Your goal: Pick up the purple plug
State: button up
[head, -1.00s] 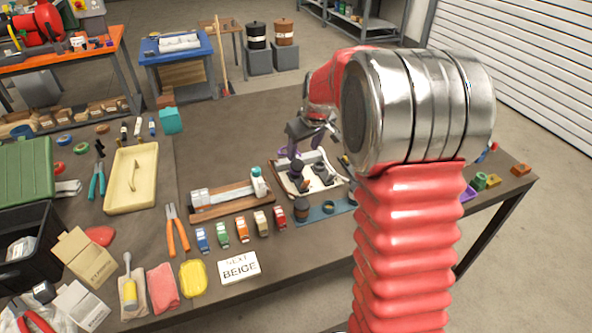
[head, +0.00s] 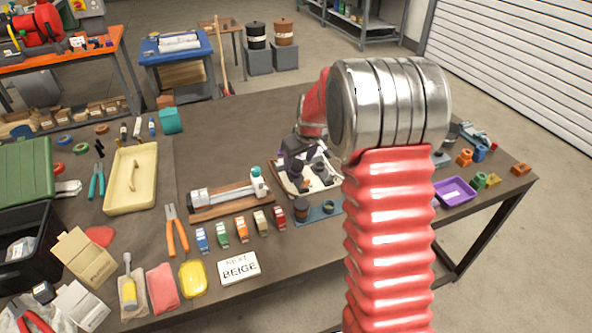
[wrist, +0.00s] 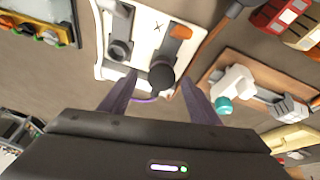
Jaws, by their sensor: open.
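In the wrist view a thin purple curved edge (wrist: 146,99) shows beside a dark round knob (wrist: 162,77). It may be part of the purple plug; its full shape is hidden and I cannot tell. The knob stands at the edge of a white plate (wrist: 112,15). My gripper (wrist: 157,84) is open above this spot, its two dark purple fingers on either side of the knob and purple edge. Nothing is visibly held. In the head view my gripper (head: 296,152) is over the far side of the white plate (head: 322,183), partly covering it.
A wooden base with a white-and-grey fitting (head: 230,195) stands left of the plate. A purple tray (head: 456,191) is at the right. An orange piece (wrist: 181,33) and grey socket (wrist: 120,50) are on the plate.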

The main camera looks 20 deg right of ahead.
aim_at(297, 164)
jog(key=shift+x, duration=1.75)
jog(key=shift+s+a, duration=0.1)
jog(key=shift+c, duration=0.3)
jog(key=c, duration=1.2)
notch_tip(297, 164, up, 10)
jog(key=shift+s, duration=0.1)
